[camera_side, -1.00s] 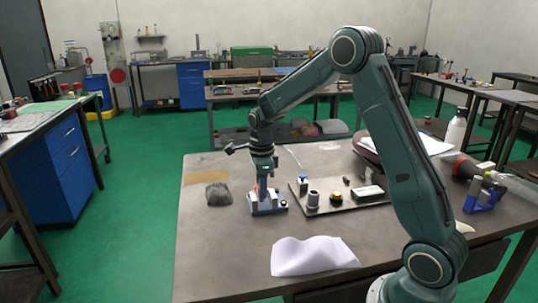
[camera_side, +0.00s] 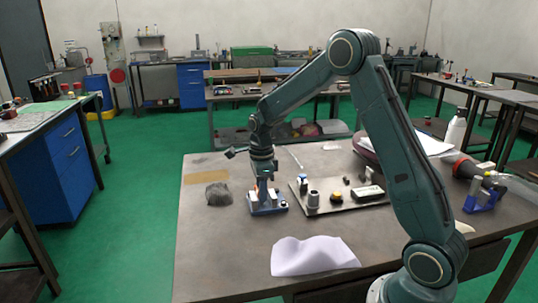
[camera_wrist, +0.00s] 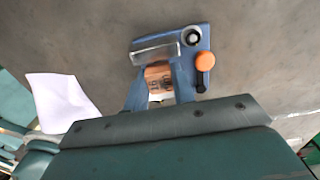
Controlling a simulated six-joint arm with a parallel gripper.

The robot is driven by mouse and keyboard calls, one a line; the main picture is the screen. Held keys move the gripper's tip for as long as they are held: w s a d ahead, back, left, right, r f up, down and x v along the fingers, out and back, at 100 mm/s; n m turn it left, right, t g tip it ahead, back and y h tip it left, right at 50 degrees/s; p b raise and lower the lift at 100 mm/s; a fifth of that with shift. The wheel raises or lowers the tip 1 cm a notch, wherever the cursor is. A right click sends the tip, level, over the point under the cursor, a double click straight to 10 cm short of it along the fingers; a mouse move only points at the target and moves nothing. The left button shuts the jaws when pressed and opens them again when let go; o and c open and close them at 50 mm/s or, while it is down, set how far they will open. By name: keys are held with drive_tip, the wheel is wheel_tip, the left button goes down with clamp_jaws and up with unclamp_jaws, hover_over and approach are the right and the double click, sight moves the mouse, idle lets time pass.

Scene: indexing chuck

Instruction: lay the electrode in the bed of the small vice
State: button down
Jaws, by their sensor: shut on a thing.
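The small vice (camera_side: 267,205) is a blue block with pale metal jaws, standing upright on the table left of the metal plate. In the wrist view the vice (camera_wrist: 207,42) shows a grey jaw bar, a round metal knob and an orange knob. My gripper (camera_side: 264,186) points down right over it. The electrode (camera_wrist: 158,74) is a copper-coloured block with dark marks on its face. My gripper (camera_wrist: 160,86) is shut on the electrode, which sits close beside the grey jaw bar. The electrode's underside is hidden, so I cannot tell whether it touches the bed.
A metal plate (camera_side: 342,206) with several small parts lies right of the vice. A grey crumpled lump (camera_side: 218,194) lies to the left. A white cloth (camera_side: 313,256) lies near the front edge. Bare table (camera_side: 215,245) stretches left of the cloth.

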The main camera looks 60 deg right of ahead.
drive_tip(key=shift+f, duration=0.15)
drive_tip(key=c, duration=1.1)
unclamp_jaws()
wheel_tip(320, 180, up, 14)
drive_tip(key=shift+f, duration=0.1)
idle(0.3)
